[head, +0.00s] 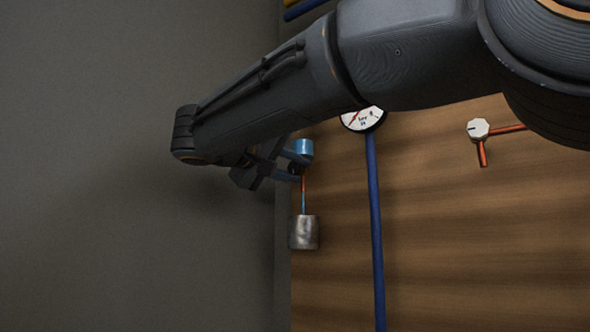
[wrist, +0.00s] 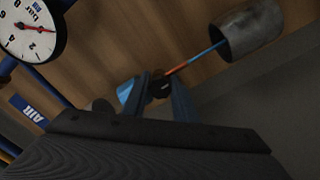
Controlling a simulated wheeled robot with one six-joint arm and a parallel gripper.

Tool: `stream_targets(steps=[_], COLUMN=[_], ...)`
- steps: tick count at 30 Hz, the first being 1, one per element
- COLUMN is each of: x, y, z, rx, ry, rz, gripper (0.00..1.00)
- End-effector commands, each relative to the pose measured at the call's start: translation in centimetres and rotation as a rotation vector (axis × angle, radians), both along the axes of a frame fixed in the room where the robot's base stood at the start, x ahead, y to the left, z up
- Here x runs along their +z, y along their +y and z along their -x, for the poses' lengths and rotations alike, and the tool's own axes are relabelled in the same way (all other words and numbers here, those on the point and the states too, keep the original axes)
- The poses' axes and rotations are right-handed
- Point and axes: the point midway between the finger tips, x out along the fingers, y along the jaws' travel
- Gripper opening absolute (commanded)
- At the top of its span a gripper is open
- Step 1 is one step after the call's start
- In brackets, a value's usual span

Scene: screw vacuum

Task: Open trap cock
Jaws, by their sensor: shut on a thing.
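The trap cock appears as a small dark knob (head: 296,169) at the top of a thin red and blue pipe, under a blue cylinder (head: 303,147) on the wooden panel. The dark knob also shows in the wrist view (wrist: 160,86). My gripper (head: 292,167) reaches it from the left, with its blue fingers on either side of the knob. In the wrist view my gripper (wrist: 161,92) is shut on the knob, and the blue cylinder (wrist: 126,91) shows beside the left finger. The knob's exact turn is hard to tell, as the fingers partly cover it.
A metal pot (head: 304,232) hangs at the pipe's lower end. A round gauge (head: 362,118) on a blue pipe (head: 375,220) stands to the right, partly behind my arm. A white knob (head: 478,129) on red pipes is further right. A grey wall (head: 120,240) borders the left.

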Motion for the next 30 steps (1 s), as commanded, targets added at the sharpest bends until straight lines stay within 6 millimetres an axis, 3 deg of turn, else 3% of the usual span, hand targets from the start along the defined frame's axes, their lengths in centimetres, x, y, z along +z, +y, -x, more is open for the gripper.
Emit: stream_targets(steps=[3,4,7,30], x=[0.18,0.18,0.16,0.54], y=[0.03,0.03,0.02,-0.3], z=[0.01,0.01,0.01,0.14], rx=[0.002,0.002,0.002,-0.004], ry=[-0.003,-0.003,-0.003,-0.064], rz=[0.0,0.0,0.0,-0.07], gripper=[0.03,0.27,0.44,0.44])
